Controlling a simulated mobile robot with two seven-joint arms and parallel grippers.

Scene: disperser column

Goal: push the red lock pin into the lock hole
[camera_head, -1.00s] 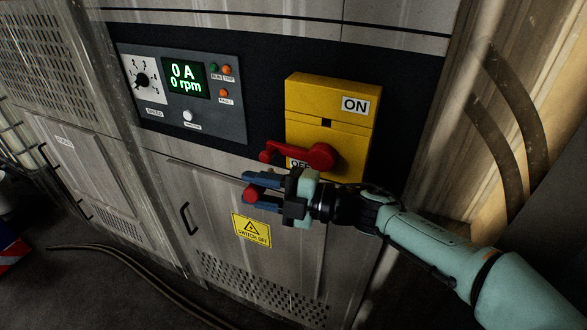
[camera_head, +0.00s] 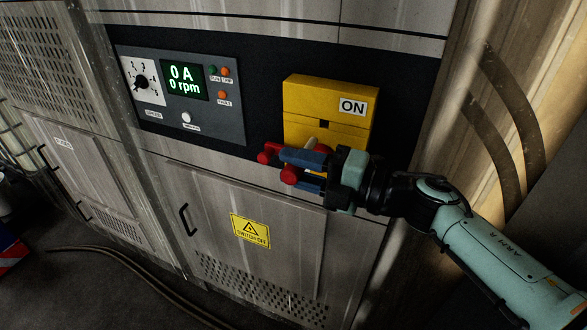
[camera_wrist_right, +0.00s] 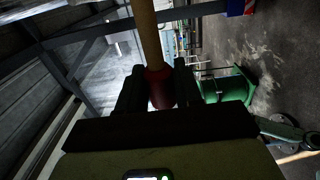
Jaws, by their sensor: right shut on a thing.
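My right gripper (camera_head: 297,166), with blue fingers, is shut on the red lock pin (camera_head: 290,176) in front of the lower part of the yellow switch box (camera_head: 300,97). In the right wrist view the pin's red head (camera_wrist_right: 158,90) sits between the dark fingers, and its tan shaft points away from the gripper. I cannot make out the lock hole. My left gripper is not in view.
A control panel (camera_head: 215,122) reading 0 A and 0 rpm is left of the switch box. A cabinet door with a yellow warning label (camera_head: 250,231) is below. A cable (camera_head: 125,262) lies on the floor. Thick hoses (camera_head: 505,125) hang at the right.

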